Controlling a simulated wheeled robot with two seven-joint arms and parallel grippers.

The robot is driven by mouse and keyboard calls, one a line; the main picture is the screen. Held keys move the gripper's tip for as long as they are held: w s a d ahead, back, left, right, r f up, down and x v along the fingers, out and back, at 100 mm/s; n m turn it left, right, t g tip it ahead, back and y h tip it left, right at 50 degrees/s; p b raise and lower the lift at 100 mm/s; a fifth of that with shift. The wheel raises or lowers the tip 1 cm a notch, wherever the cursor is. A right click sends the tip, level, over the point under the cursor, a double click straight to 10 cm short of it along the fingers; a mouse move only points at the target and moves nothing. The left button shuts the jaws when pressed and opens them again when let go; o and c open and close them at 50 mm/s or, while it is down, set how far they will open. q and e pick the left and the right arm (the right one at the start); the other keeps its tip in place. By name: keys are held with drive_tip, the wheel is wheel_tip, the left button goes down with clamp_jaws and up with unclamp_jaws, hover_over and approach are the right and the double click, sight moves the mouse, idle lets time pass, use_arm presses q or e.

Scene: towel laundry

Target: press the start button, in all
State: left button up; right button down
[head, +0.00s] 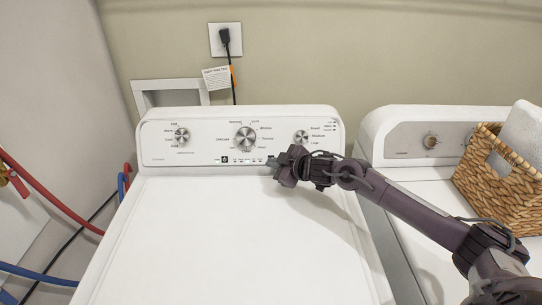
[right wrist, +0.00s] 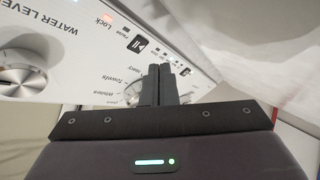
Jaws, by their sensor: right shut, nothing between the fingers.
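The washer's control panel (head: 205,140) carries several round silver knobs and a row of small marks along its lower edge. Whether the tips touch the panel I cannot tell. My left gripper is out of view.
The washer lid (head: 220,235) is bare and clear. To the right stands a second white machine (head: 385,120) with a wicker basket (head: 495,185) holding white cloth. Red and blue hoses (head: 55,205) hang at the left. A small orange light (right wrist: 108,18) glows near "Lock".

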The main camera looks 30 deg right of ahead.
drive_tip(key=shift+s+a+r+p, duration=0.25)
drive_tip(key=shift+s+r+p, duration=0.2)
drive_tip(key=shift+s, duration=0.15)
drive_tip(key=shift+s+a+r+p, duration=0.25)
drive_tip(key=shift+s+r+p, duration=0.1)
drive_tip(key=shift+s+p, duration=0.15)
drive_tip(key=shift+s+a, duration=0.1)
drive_tip(key=shift+s, duration=0.15)
drive_tip(key=shift+f, duration=0.1)
